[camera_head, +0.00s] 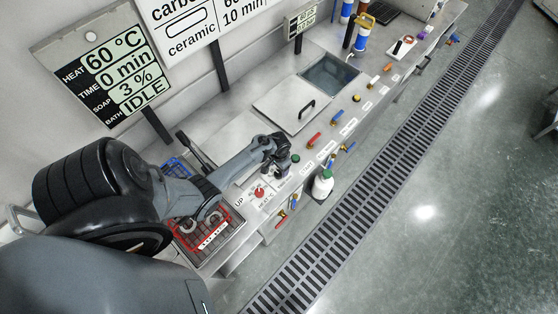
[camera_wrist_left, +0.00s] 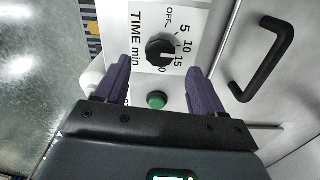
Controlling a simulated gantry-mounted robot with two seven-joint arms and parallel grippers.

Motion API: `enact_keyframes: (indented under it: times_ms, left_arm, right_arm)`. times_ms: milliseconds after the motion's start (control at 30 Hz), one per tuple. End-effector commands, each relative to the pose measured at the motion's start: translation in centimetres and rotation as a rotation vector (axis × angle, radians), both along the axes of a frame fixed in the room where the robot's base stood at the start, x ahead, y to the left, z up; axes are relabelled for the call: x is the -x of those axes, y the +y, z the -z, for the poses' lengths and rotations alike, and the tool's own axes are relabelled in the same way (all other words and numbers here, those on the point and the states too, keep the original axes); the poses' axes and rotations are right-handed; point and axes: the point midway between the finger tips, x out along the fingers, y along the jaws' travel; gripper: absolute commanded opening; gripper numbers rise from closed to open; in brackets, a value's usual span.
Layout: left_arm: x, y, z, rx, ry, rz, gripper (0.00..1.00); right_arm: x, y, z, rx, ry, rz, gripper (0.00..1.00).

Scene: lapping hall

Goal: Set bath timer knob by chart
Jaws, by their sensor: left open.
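The black bath timer knob (camera_wrist_left: 160,50) sits on a white panel marked TIME min in the left wrist view. Its scale reads OFF, 5, 10, 15 and a last number partly hidden; I cannot tell the setting surely. My left gripper (camera_wrist_left: 158,72) is open, its two purple-grey fingers on either side below the knob, with no clear contact. In the head view my left gripper (camera_head: 279,152) is over the bench front and hides the knob. The chart (camera_head: 200,28) is cut off but shows "ceramic" and "10 min". The display (camera_head: 108,70) reads 60 °C, 0 min, 3 %, IDLE.
A green button (camera_wrist_left: 157,100) lies between the fingers. A black handle (camera_wrist_left: 262,62) stands on the lid (camera_head: 290,100) beside the knob panel. A red basket (camera_head: 205,228), a red knob (camera_head: 259,191) and a white bottle (camera_head: 322,184) are nearby. Coloured valve handles line the bench front.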

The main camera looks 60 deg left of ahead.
Motion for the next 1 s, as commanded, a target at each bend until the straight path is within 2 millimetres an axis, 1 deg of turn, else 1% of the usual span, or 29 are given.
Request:
enact_keyframes:
  times_ms: [33,100,200,333,500,867,933,1000]
  left_arm:
    - [0.0,0.0,-1.0,0.000,-0.002,-0.001,0.69]
    - [0.1,0.0,-2.0,-0.001,-0.002,0.000,0.69]
    - [0.0,0.0,-3.2,0.000,-0.002,-0.001,0.69]
    - [0.0,0.0,-4.0,0.000,-0.001,0.000,0.69]
    - [0.1,0.1,-4.4,-0.001,0.000,-0.001,0.69]
    - [0.1,0.0,-4.3,-0.001,0.001,-0.001,0.69]
    - [0.5,0.0,-4.1,-0.001,0.008,-0.001,0.69]
    - [1.4,0.0,-3.7,-0.001,0.022,-0.001,0.69]
  right_arm:
    - [0.0,0.0,-0.4,-0.002,0.000,0.002,0.43]
    - [0.0,0.1,-0.6,-0.003,0.000,0.002,0.43]
    - [0.0,0.1,-0.7,-0.004,0.000,0.003,0.43]
    - [0.0,0.1,-0.8,-0.005,0.000,0.004,0.43]
    - [0.0,0.1,-0.8,-0.005,0.000,0.003,0.43]
    - [0.0,-0.1,-0.8,0.004,0.000,-0.002,0.43]
    - [0.0,-0.1,-0.8,0.005,0.000,-0.004,0.43]
    - [0.0,-0.1,-0.9,0.005,0.000,-0.004,0.43]
